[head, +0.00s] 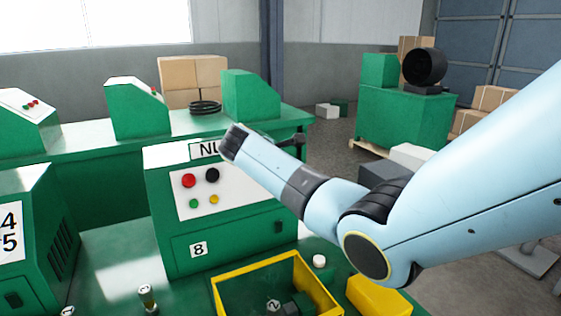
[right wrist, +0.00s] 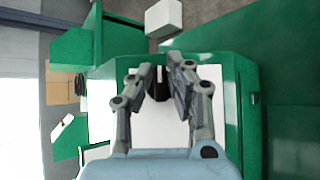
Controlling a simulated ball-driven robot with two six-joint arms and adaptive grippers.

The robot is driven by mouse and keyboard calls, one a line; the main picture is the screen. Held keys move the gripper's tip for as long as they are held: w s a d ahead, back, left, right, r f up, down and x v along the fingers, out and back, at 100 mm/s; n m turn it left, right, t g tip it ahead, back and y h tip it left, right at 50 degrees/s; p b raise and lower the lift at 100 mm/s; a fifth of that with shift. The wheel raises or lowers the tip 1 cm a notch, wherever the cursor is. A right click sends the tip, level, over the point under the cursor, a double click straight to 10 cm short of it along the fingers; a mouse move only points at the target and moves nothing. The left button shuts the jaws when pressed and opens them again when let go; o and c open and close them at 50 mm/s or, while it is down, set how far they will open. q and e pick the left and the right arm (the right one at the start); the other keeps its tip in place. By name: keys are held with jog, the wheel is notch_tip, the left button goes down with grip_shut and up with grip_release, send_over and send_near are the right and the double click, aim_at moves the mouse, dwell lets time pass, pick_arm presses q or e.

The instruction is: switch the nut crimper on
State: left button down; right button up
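The nut crimper (head: 160,220) is a green machine at the middle of the head view, with an "8" label on its front. Its name plate (head: 205,149) is partly covered by my right arm. Its white panel (head: 200,195) carries a red button (head: 189,181), a black knob (head: 212,175), and small green and yellow ones. My arm hides the panel's right part. In the right wrist view, my right gripper (right wrist: 160,70) is in front of this panel (right wrist: 105,105), with its fingers apart. A dark part (right wrist: 160,88) shows between them; I cannot tell whether they touch it. My left gripper is out of view.
A yellow-rimmed bin (head: 230,277) and a yellow block (head: 378,297) lie before the crimper. Another green machine (head: 25,230) stands at left. Behind is a green bench (head: 85,145) with more machines and a black coil (head: 204,108). A white box (right wrist: 163,18) shows beyond my gripper.

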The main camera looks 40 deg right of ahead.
jog(key=o, duration=0.4)
jog(key=v, duration=1.2)
